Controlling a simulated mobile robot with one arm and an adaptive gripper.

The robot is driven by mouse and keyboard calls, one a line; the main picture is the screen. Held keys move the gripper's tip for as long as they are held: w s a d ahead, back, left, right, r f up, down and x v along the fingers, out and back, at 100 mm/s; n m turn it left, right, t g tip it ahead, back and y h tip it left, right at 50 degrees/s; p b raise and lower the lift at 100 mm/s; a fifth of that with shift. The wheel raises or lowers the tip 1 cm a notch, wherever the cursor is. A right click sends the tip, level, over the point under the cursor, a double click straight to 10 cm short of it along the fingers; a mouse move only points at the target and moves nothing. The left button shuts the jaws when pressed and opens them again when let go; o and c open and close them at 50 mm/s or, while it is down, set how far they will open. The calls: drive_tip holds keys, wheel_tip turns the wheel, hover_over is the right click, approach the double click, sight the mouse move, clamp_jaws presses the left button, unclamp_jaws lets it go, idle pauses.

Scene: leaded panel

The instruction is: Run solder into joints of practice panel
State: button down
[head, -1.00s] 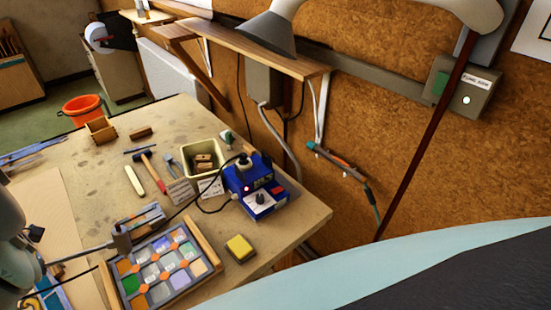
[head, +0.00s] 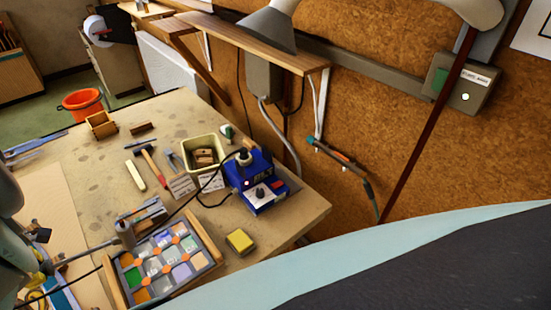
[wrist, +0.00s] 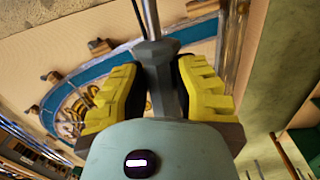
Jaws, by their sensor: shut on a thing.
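The practice panel (head: 182,272), a grid of coloured glass pieces with orange spots at its joints, lies between wooden strips at the front of the bench. In the wrist view, my gripper (wrist: 160,88) has its yellow fingers closed on a grey rod-like tool (wrist: 157,62). In the head view, the tool (head: 90,249) reaches right from my arm to a thicker grey end by the panel's far left corner. Whether it touches anything there is unclear. A blue soldering station (head: 268,197) stands right of the panel; a black cable runs from it toward the tool.
A yellow sponge (head: 240,241) lies right of the panel. A cream tub (head: 203,152), a hammer (head: 150,163) and small cards lie behind.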

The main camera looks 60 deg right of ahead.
drive_tip(key=shift+s+f+p, duration=0.2)
drive_tip(key=shift+s+p, duration=0.1)
idle(0.5)
drive_tip(key=shift+s+d+f+n, duration=0.1)
drive_tip(key=shift+s+f+n, duration=0.15)
drive_tip(key=shift+s+n, duration=0.15)
drive_tip(key=s+f+n+p, duration=0.25)
drive_tip(key=s+p, duration=0.25)
drive_tip(key=s, duration=0.6)
drive_tip(key=shift+t+h, duration=0.3)
drive_tip(key=shift+h, duration=0.1)
drive_tip(key=f+b, duration=0.3)
drive_tip(key=f, duration=0.1)
drive_tip(key=f+b, duration=0.2)
drive_tip(key=shift+s+d+b, duration=0.1)
drive_tip(key=shift+d+b, duration=0.2)
drive_tip(key=shift+d, duration=0.05)
drive_tip(key=shift+s+d+p, duration=0.2)
drive_tip(key=shift+p, duration=0.15)
drive_tip(key=shift+f, duration=0.1)
idle(0.8)
idle(0.8)
